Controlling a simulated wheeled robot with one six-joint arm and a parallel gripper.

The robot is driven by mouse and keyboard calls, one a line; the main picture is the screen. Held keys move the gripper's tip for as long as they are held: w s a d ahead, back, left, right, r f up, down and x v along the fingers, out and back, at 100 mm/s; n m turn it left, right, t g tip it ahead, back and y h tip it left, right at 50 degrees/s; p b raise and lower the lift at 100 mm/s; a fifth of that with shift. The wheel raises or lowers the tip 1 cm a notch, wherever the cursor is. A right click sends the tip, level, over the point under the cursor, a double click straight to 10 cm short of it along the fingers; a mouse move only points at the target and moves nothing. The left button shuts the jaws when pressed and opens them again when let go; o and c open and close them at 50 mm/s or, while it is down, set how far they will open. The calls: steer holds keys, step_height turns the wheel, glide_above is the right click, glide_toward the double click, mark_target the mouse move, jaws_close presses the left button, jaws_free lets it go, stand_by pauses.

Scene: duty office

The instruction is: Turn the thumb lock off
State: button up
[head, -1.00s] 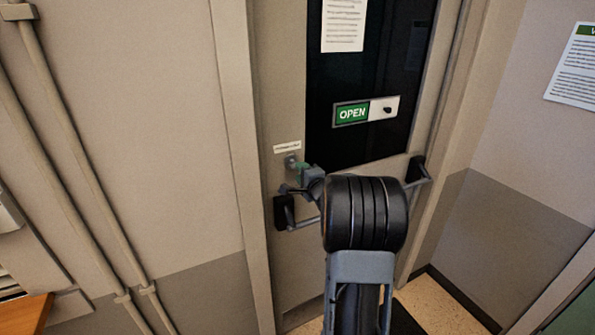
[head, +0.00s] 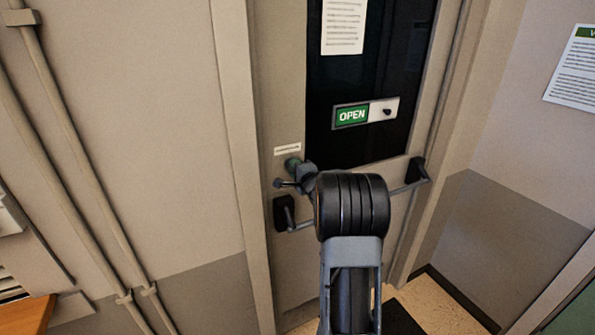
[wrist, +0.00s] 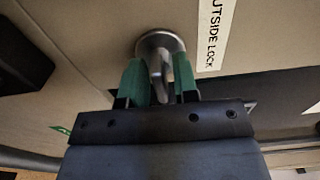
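My gripper (wrist: 160,84) has green fingertips, one on each side of the turn piece. The fingers stand apart, with gaps showing between them, and they do not look closed on it. In the head view my gripper (head: 295,168) is at the lock under the small label (head: 287,149) and hides most of it.
A push bar (head: 402,188) with dark end brackets crosses the door just below the lock. An OPEN sign (head: 352,115) and a paper notice (head: 343,25) are on the dark door panel. Pipes run down the left wall.

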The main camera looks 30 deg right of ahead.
steer(key=c, duration=0.4)
steer(key=n+b, duration=0.2)
steer(key=n, duration=0.1)
steer(key=shift+f+b, duration=0.2)
steer(key=shift+b, duration=0.2)
steer(key=shift+c, duration=0.2)
steer(key=shift+r+n+b, duration=0.2)
steer(key=shift+n+b, duration=0.65)
steer(key=shift+n, duration=0.85)
steer(key=shift+f+n+b, duration=0.2)
steer(key=shift+n+b, duration=0.95)
steer(key=shift+n, duration=0.05)
steer(key=n+b, duration=0.2)
steer(key=n, duration=0.1)
steer(key=shift+r+n, duration=0.15)
steer(key=shift+n, duration=0.25)
